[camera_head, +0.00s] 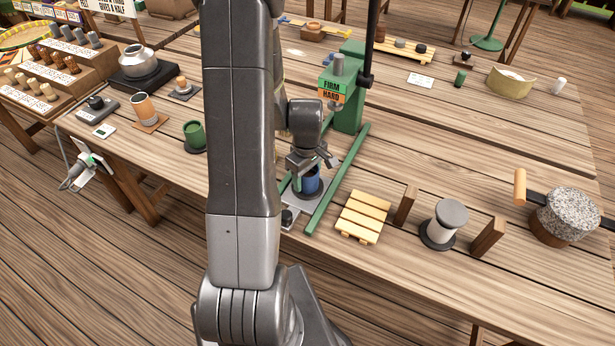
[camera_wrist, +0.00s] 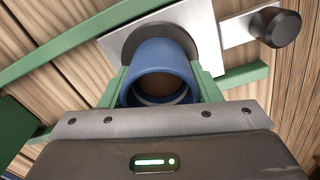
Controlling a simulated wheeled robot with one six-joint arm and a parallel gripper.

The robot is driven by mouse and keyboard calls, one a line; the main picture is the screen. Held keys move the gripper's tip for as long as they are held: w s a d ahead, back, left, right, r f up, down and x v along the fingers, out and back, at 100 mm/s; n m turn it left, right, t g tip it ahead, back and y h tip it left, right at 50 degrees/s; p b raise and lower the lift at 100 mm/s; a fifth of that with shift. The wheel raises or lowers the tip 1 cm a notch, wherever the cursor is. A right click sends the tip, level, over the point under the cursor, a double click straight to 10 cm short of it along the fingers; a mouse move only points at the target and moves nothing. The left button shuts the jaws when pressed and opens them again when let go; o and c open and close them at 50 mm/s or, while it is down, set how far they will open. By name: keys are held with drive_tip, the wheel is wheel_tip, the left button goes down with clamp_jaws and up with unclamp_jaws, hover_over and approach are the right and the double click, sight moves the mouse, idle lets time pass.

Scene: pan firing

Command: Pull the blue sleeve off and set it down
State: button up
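The blue sleeve (camera_head: 311,183) stands upright on a dark round base on the metal plate of the green press. In the wrist view the sleeve (camera_wrist: 160,52) shows as a round blue ring with something brown inside it. My gripper (camera_head: 313,168) is low over the sleeve, pointing down. In the wrist view my gripper's green fingers (camera_wrist: 160,88) stand on either side of the sleeve, close against it. I cannot tell whether they press on it.
The green press (camera_head: 349,105) with its FIRM/HARD sign stands just behind. Its green rails (camera_head: 337,180) flank the plate. A black knob (camera_wrist: 276,26) sits on the plate's arm. A slatted wooden rack (camera_head: 363,216) lies to the right, then a grey-capped spool (camera_head: 444,222) between wooden blocks.

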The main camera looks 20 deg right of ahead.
drive_tip(key=c, duration=0.3)
drive_tip(key=o, duration=0.4)
drive_tip(key=c, duration=0.8)
drive_tip(key=shift+r, duration=0.15)
drive_tip(key=shift+r, duration=0.15)
drive_tip(key=shift+r+p, duration=0.95)
drive_tip(key=shift+r, duration=0.15)
drive_tip(key=shift+r+p, duration=1.25)
drive_tip(key=shift+r, duration=0.8)
